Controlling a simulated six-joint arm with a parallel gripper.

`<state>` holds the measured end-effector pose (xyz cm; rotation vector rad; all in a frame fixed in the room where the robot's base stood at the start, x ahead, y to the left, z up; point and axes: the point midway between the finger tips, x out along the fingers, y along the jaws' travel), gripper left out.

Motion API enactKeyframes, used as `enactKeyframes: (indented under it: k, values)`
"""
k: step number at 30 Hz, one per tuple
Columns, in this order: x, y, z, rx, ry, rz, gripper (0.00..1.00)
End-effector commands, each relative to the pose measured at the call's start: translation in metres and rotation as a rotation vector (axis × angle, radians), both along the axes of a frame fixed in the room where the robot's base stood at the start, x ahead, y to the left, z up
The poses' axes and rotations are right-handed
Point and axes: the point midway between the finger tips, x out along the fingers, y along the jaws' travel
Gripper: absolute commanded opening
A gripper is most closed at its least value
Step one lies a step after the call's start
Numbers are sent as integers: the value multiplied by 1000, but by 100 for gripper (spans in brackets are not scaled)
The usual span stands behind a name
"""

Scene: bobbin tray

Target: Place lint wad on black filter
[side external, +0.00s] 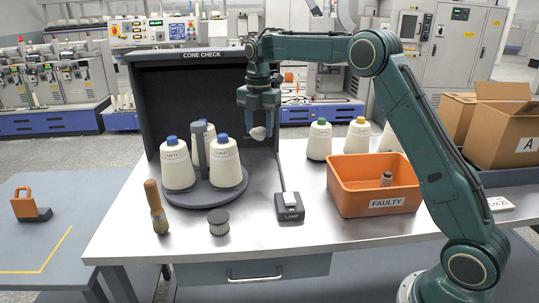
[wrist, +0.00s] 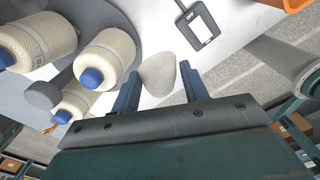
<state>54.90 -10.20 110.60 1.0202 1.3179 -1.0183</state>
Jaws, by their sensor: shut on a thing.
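The lint wad (side external: 258,133) is a small off-white lump held at the tips of my gripper (side external: 264,122), well above the table beside the cone stand. In the wrist view the lint wad (wrist: 158,74) sits between the two fingers of my gripper (wrist: 160,88), which is shut on it. The black filter (side external: 218,222) is a short round piece with a dark top and pleated grey side. It stands upright on the table's front part, below and to the left of my gripper, with nothing on top. I cannot make it out in the wrist view.
A round stand (side external: 205,196) holds several blue-tipped yarn cones behind the filter. A wooden-handled brush (side external: 157,207) stands left of it. A lamp switch (side external: 289,206) is to the right, then an orange FAULTY bin (side external: 350,203). The table between filter and switch is clear.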

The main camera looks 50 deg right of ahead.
Motion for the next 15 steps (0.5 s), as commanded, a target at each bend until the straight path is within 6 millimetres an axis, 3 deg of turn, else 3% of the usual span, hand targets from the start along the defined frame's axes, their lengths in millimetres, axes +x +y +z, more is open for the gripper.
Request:
enactKeyframes:
  k: [3, 9, 15]
  values:
    - [6, 48, 9, -1, -2, 41, 24]
    - [6, 117, 21, 0, -2, 92, 24]
    - [2, 161, 30, 0, -1, 123, 24]
